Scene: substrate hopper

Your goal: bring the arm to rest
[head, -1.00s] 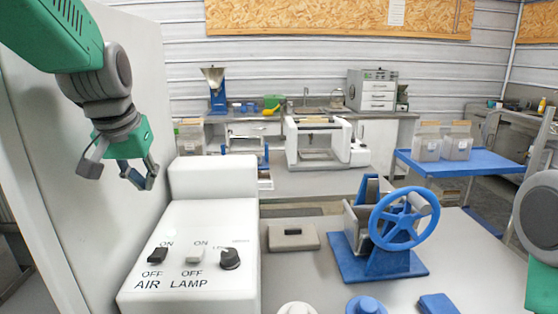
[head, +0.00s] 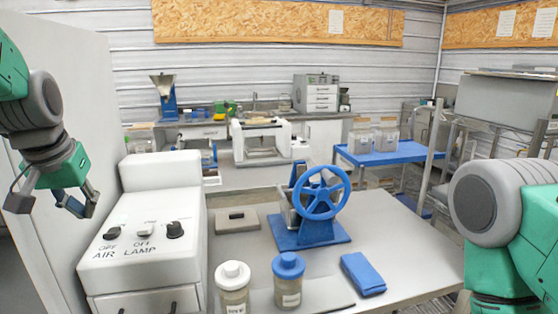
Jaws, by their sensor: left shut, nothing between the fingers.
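My left gripper (head: 52,206) hangs at the left edge of the head view, in front of the grey panel and left of the white control box (head: 147,225). It is shut with nothing held, and it touches nothing that I can see. My right arm shows as a large green and grey part at the lower right. Its gripper is out of the picture.
The control box has AIR and LAMP switches and a knob (head: 175,230). On the table (head: 400,240) stand a blue handwheel device (head: 318,200), a white-lidded jar (head: 233,285), a blue-lidded jar (head: 288,278) and a folded blue cloth (head: 362,274). A blue cart (head: 385,156) stands behind.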

